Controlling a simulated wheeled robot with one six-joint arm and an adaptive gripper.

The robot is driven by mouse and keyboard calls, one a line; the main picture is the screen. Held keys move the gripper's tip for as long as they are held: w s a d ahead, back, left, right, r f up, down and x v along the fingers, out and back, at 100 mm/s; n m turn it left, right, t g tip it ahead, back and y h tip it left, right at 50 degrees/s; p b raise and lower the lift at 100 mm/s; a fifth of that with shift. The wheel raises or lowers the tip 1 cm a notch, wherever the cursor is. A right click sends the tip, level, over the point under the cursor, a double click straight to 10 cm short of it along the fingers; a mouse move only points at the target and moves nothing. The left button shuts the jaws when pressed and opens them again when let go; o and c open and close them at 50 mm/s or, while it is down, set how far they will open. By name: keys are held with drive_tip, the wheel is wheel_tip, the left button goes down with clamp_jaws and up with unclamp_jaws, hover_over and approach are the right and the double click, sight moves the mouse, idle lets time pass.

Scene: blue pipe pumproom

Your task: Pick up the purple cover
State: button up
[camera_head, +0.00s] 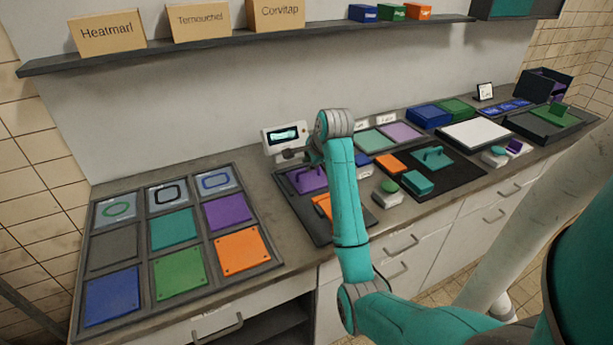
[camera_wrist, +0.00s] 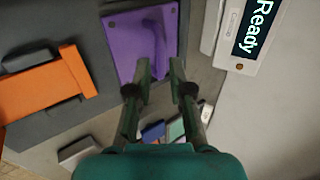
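The purple cover (camera_head: 307,179) is a flat square plate with a raised handle. It lies on a dark tray (camera_head: 317,226) on the counter, partly behind my arm. In the wrist view the purple cover (camera_wrist: 128,42) lies beyond my fingertips, with its handle (camera_wrist: 160,48) towards the gap between them. My gripper (camera_wrist: 159,68) is open and looks empty, with its two fingers apart. The fingertips appear near the handle's end; I cannot tell whether they touch it.
An orange handled piece (camera_wrist: 45,92) lies beside the cover. A white device reading "Ready" (camera_head: 286,137) stands behind it. A left rack (camera_head: 143,232) holds coloured plates, including a flat purple one (camera_head: 228,211). Several blocks lie to the right. A shelf (camera_head: 230,43) runs above.

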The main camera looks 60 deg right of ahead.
sight(304, 170)
drive_tip(key=x, duration=0.8)
clamp_jaws()
